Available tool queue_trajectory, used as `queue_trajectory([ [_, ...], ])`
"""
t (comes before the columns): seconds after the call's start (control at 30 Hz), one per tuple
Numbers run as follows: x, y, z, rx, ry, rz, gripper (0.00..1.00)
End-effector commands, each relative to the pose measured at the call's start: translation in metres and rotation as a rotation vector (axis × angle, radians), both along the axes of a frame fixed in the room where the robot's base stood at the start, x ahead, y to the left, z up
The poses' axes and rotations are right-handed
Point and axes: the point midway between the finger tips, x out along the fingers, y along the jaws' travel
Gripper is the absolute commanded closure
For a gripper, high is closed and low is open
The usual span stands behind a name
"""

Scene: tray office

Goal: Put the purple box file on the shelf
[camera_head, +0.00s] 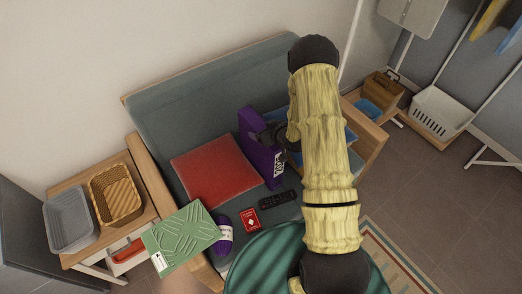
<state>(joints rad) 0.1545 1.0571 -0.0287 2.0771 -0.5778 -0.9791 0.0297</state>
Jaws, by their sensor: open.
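The purple box file (260,150) stands upright on the sofa (180,90), to the right of the red cushion. My gripper (283,137) is at the right side of the file, close to it. My own arm hides part of the gripper, so I cannot tell whether the fingers touch the file or reach around it. The gripper is open. A low wooden rack (441,138) at the right may be the shelf, but I cannot tell.
A red cushion (215,172), black remote (278,199), red card pack (250,219), purple roll (223,236) and green patterned box (182,236) lie around the sofa. A side table (150,214) holds a grey bin (69,218) and wicker basket (117,194). Floor at right is clear.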

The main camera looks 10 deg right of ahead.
Motion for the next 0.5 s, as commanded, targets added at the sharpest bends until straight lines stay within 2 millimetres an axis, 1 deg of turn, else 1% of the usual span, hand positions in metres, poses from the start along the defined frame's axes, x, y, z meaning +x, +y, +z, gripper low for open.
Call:
queue_trajectory([
  [0.47,-0.0003,0.0,-0.0001,0.0,0.001,0.0,0.2],
  [0.5,-0.0003,0.0,-0.0001,0.0,0.001,0.0,0.24],
])
